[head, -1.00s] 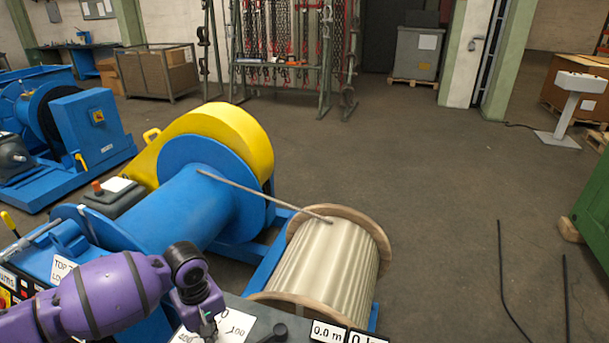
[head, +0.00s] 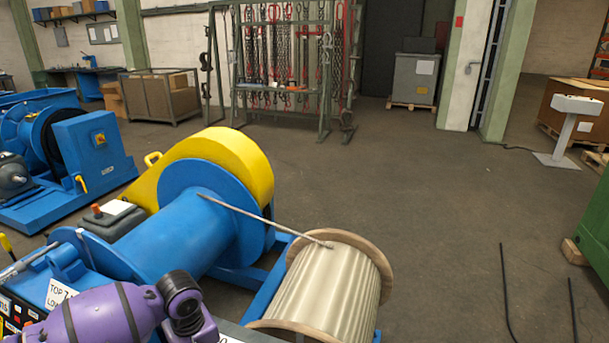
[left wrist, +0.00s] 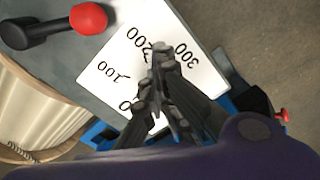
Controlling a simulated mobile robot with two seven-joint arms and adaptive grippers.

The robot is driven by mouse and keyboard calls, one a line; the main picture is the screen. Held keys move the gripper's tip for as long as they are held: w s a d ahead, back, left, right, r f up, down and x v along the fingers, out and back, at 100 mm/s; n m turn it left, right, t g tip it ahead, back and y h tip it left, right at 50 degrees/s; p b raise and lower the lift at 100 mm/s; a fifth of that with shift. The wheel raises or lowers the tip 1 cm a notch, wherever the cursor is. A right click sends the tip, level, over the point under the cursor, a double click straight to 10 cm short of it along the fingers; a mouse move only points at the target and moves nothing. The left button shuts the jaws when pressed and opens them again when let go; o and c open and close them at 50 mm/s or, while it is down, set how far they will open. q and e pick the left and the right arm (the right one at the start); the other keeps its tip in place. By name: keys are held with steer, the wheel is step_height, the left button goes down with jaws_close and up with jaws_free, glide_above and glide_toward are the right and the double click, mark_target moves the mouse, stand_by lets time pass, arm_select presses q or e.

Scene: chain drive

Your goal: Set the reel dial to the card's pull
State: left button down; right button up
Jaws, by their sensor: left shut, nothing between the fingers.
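The reel dial (left wrist: 195,75) is a white plate with black numbers, among them 100, 200 and 300, in the left wrist view. My left gripper (left wrist: 160,65) is shut and empty over the dial's face; its fingers hide the dial's middle, and I cannot tell whether they touch it. In the head view my purple left arm comes in at the lower left and its gripper is below the picture. A partly covered card (head: 60,292) with the words TOP and LOW stands by the winch. My right gripper is not in view.
A lever with a red knob (left wrist: 88,18) is beside the dial. The blue winch drum (head: 185,235) has a yellow guard (head: 235,155). A rope runs to the wooden-flanged reel (head: 330,290).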

arm_select(q)
step_height(320, 180, up, 6)
steer(key=shift+s+d+f, duration=0.1)
stand_by(0.4)
